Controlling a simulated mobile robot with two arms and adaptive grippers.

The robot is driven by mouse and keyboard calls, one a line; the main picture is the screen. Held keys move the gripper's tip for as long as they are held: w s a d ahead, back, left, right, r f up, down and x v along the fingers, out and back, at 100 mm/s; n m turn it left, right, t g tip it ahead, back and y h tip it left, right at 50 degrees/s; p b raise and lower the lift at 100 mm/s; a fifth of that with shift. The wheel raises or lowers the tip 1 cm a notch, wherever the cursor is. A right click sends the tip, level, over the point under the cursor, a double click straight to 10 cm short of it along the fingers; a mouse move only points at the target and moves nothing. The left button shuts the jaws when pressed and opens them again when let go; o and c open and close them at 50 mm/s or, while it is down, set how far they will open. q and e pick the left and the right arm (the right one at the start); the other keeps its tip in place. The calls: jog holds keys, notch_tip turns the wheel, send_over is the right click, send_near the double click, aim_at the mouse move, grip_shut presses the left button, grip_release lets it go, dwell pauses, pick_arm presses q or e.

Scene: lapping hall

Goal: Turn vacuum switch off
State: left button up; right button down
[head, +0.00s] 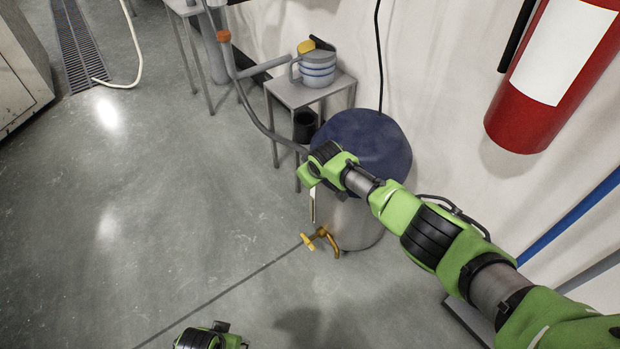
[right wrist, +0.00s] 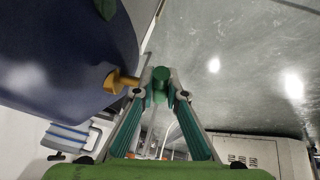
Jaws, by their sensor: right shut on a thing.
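The vacuum looks to be the metal drum with a dark blue top (head: 372,138) by the wall; the blue top also fills the left of the right wrist view (right wrist: 50,60). A brass tap (head: 325,240) sticks out low on the drum's front. My right gripper (head: 313,207) is in front of the drum, mostly hidden by its own wrist. In the right wrist view, its fingertips are shut on a green round knob (right wrist: 160,80). A yellow-brown stub (right wrist: 120,80) lies between the knob and the blue top.
A grey hose (head: 250,112) runs along the drum's left. A small metal table (head: 290,92) stands behind it, with a grey-blue can (head: 318,70) on top. A red extinguisher (head: 525,115) hangs on the right wall.

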jog(key=c, duration=2)
grip_release()
jog(key=shift+r, duration=0.1)
jog(key=v, duration=1.1)
jog(key=shift+s+r, duration=0.2)
jog(key=shift+r, duration=0.15)
jog(key=shift+f, duration=0.1)
